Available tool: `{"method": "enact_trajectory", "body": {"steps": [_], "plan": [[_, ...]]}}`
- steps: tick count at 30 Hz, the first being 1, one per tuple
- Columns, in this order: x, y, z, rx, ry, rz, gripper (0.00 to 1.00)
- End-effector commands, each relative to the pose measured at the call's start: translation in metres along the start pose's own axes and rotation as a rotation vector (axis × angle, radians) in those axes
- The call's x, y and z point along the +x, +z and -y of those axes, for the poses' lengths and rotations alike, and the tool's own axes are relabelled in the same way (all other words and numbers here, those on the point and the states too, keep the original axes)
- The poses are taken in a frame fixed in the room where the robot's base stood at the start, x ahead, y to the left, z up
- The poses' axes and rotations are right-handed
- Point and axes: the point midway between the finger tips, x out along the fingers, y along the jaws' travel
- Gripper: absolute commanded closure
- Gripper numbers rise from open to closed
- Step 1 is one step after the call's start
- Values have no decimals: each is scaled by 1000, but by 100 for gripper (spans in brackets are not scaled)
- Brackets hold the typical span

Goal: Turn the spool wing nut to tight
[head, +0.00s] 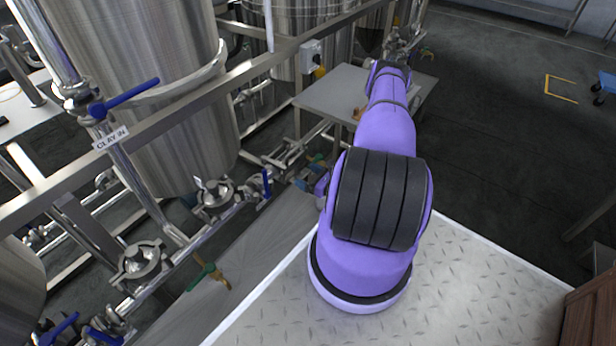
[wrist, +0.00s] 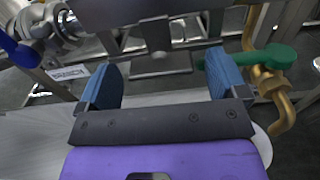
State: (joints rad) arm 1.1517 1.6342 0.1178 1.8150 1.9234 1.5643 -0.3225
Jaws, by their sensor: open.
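Two steel pipe clamps show in the head view: an upper clamp (head: 215,194) with a small wing-like part on top, and a lower clamp (head: 140,260). I cannot tell which one carries the spool wing nut, or how tight either is. In the wrist view, a steel clamp fitting (wrist: 62,22) is at the upper left, partly cut off by the frame. My gripper (wrist: 165,78) has its two blue fingers wide apart with nothing between them. The clamp fitting is apart from them, beyond the left finger. In the head view my gripper is mostly hidden by my arm.
A brass valve with a green handle (wrist: 268,58) is close to the right finger. A blue-handled valve (head: 124,97) is on the upright pipe by the "CLAY IN" label (head: 110,138). Steel tanks (head: 140,80) stand behind the rail. A grey table (head: 335,92) is beyond my arm.

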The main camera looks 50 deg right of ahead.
Motion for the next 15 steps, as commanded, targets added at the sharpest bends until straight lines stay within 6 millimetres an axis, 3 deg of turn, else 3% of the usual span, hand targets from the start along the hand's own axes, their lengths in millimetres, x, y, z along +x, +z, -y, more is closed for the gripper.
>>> {"method": "enact_trajectory", "body": {"steps": [4, 11, 15], "plan": [[0, 0, 0, 0, 0, 0, 8], [0, 0, 0, 0, 0, 0, 58], [0, 0, 0, 2, 0, 0, 58]]}}
